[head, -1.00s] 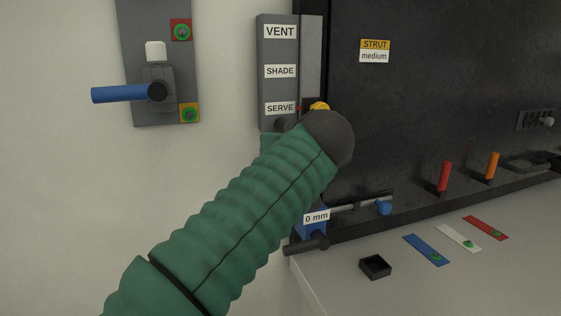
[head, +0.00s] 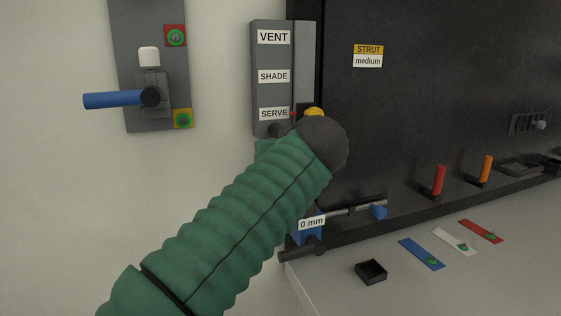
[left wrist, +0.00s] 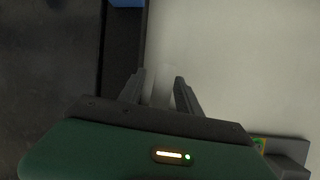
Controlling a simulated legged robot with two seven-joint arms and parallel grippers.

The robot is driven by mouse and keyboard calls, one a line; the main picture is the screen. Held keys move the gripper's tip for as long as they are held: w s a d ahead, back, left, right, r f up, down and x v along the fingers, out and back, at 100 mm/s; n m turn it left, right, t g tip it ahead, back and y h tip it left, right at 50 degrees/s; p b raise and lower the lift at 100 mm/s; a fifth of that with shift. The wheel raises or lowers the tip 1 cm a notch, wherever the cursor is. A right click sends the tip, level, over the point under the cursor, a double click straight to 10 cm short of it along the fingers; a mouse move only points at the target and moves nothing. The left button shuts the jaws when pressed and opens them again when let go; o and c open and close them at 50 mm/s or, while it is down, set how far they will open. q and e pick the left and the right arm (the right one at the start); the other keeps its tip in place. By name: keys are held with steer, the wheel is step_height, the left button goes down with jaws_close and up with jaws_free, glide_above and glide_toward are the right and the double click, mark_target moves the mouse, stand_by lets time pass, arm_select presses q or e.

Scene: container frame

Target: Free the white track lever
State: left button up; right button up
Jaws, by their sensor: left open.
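Nothing in view is labelled as the white track lever. A white-capped upright piece (head: 149,56) stands on the grey wall plate (head: 125,80) at upper left, above a blue handle (head: 112,100). A slotted plate with a small pale knob (head: 539,125) is on the dark panel at far right. My left arm reaches up to the SERVE end of the labelled strip, and its dark wrist hides its fingers in the head view. In the left wrist view my left gripper (left wrist: 160,76) is open, with nothing between its fingers. My right gripper is out of view.
The grey strip (head: 263,96) reads VENT, SHADE, SERVE. A red lever (head: 439,182) and an orange lever (head: 486,169) stand on the dark panel's ledge. Blue, white (head: 454,241) and red strips and a small black tray (head: 371,271) lie on the pale counter.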

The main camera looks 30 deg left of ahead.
arm_select(q)
steer(key=v, duration=1.6)
steer(key=shift+s+d, duration=0.15)
steer(key=shift+d, duration=0.2)
